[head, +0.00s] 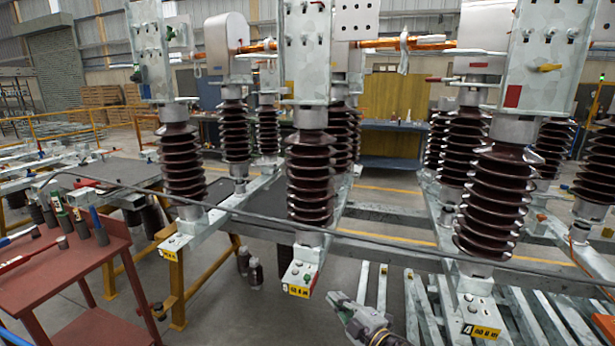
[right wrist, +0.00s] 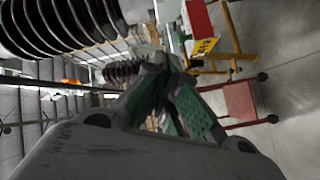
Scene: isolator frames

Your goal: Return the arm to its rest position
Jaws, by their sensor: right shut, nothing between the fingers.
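My right gripper (head: 341,302) is low in the middle of the head view, in front of the isolator frames. Its fingers are shut and empty. In the right wrist view the fingers (right wrist: 165,78) come together at the middle of the picture, with nothing held between them. The nearest dark ribbed insulators, a middle one (head: 310,180) and a right one (head: 495,200), stand upright beyond the gripper, which appears apart from them. My left gripper is not in view.
A red tool cart (head: 85,270) with several tools stands at the left; a red cart (right wrist: 240,100) also shows in the right wrist view. A dark cable (head: 350,238) crosses before the frames. Grey metal bars (head: 545,310) lie at lower right. Floor (head: 230,310) shows between cart and gripper.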

